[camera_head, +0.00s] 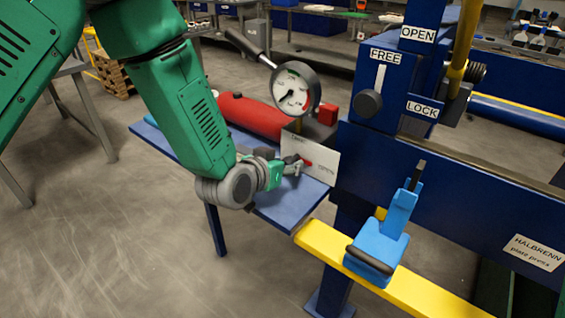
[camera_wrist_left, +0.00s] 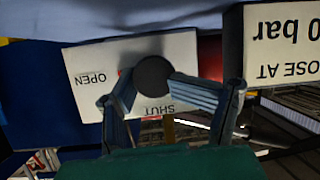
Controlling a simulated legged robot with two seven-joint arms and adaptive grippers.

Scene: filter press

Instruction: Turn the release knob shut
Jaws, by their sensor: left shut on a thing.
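The release knob (camera_wrist_left: 153,75) shows in the left wrist view as a dark round knob in front of a white plate (camera_wrist_left: 93,62). The plate reads OPEN and SHUT, upside down in that view. A small red mark shows beside the knob on the OPEN side. My left gripper (camera_head: 297,166) reaches the white plate (camera_head: 322,155) in the head view, and its fingers are shut on the knob from both sides. The fingers hide much of the knob in the head view. My right gripper is not in view.
At right is the blue press frame with a FREE/LOCK slider (camera_head: 368,103). A blue tool (camera_head: 372,255) sits on a yellow beam (camera_head: 420,295).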

